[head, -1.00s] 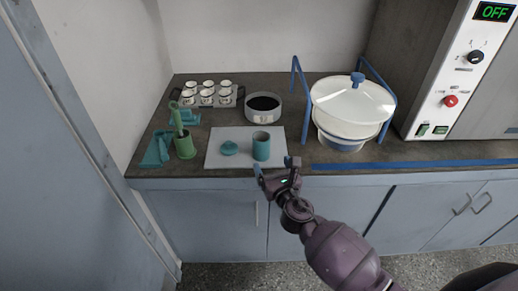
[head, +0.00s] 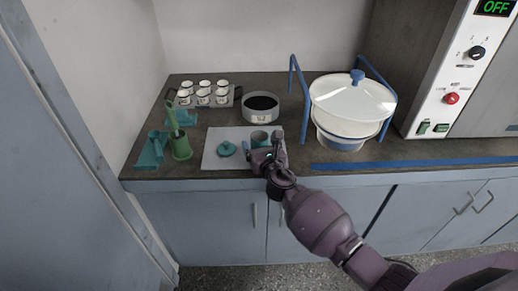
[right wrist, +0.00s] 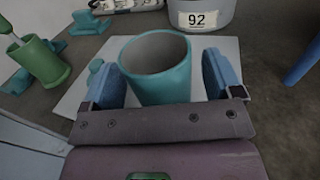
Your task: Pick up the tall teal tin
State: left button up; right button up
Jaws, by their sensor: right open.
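The tall teal tin (right wrist: 160,78) stands upright and open-topped on a white mat (right wrist: 222,48). In the right wrist view it sits between the two blue fingers of my right gripper (right wrist: 168,82), which is open. A gap shows on the right side; contact on the left cannot be told. In the head view the tin (head: 260,137) is partly hidden behind my right gripper (head: 267,150). A teal lid (head: 226,149) with a knob lies on the mat to the left of the tin. My left gripper is not in view.
A green cup (head: 181,148) with a tool in it and a teal holder (head: 151,150) stand at the left. A sieve pan (head: 261,107) and a tray of white cups (head: 204,95) are behind. A large lidded bowl (head: 345,110) is at the right.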

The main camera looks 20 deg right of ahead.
jog(key=shift+w, duration=0.2)
jog(key=shift+c, duration=0.3)
jog(key=c, duration=1)
jog(key=shift+r, duration=0.1)
